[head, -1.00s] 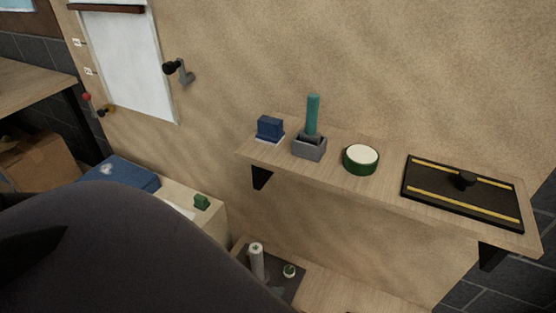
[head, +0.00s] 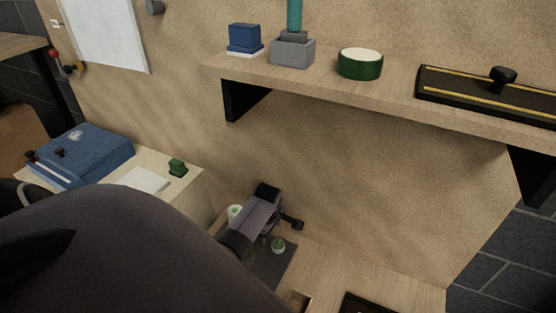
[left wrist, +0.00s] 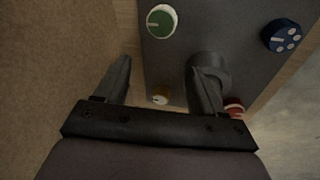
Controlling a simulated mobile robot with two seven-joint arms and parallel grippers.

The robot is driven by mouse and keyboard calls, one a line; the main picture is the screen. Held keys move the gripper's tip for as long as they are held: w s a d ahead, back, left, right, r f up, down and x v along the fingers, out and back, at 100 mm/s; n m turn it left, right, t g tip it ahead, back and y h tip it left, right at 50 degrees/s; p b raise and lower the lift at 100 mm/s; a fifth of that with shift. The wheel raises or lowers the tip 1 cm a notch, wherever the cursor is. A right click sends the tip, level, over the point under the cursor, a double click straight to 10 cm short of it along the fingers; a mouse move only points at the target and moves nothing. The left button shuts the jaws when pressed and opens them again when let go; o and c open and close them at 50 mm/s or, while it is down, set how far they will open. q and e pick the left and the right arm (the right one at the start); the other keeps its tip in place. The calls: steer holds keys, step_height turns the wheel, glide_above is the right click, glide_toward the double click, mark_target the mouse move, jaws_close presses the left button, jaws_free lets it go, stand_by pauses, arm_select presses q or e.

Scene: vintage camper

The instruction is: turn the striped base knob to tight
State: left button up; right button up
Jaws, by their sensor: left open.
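A dark grey base plate (left wrist: 220,25) carries several knobs in the left wrist view. A green knob (left wrist: 162,20) has a white stripe on its face and seems to be the striped one. A blue knob (left wrist: 283,37) has white dots. A small yellow-rimmed knob (left wrist: 160,97) and a partly hidden red knob (left wrist: 234,107) lie nearer. A grey post (left wrist: 208,67) stands behind the right finger. My left gripper (left wrist: 160,64) is open and empty, with the green knob beyond its fingertips. In the head view the left gripper (head: 280,207) is over the plate (head: 272,270), near a green-white knob (head: 278,246). My right gripper is not in view.
A wall shelf (head: 400,105) overhangs the bench to the right and above. It bears a blue block (head: 245,38), a grey holder (head: 292,52), a green round tin (head: 360,65) and a black board (head: 470,90). A blue case (head: 85,155) sits left. Bare bench (head: 350,268) lies right of the plate.

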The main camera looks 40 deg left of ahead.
mark_target(278, 244)
arm_select(q)
steer(key=f+n+b, duration=0.1)
steer(key=w+d+f+n+g+h+b, duration=0.1)
steer(key=shift+w+f+n, duration=0.1)
steer(key=shift+w+n, duration=0.2)
steer(key=shift+n, duration=0.1)
steer(key=shift+w+d+n+h+b, duration=0.3)
steer(key=shift+n+b, duration=0.2)
steer(key=shift+n, duration=0.1)
steer(key=shift+f, duration=0.25)
step_height(278, 244, down, 5)
steer(key=b, duration=0.4)
steer(key=shift+w+f, duration=0.1)
steer(key=shift+f, duration=0.05)
steer(key=shift+f+b, duration=0.4)
steer(key=shift+f, duration=0.25)
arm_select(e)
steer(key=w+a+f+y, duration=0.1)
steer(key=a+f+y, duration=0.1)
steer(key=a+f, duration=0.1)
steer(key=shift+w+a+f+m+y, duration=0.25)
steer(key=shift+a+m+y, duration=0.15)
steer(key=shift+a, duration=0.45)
arm_select(q)
steer(key=shift+a, duration=0.1)
steer(key=c, duration=1.1)
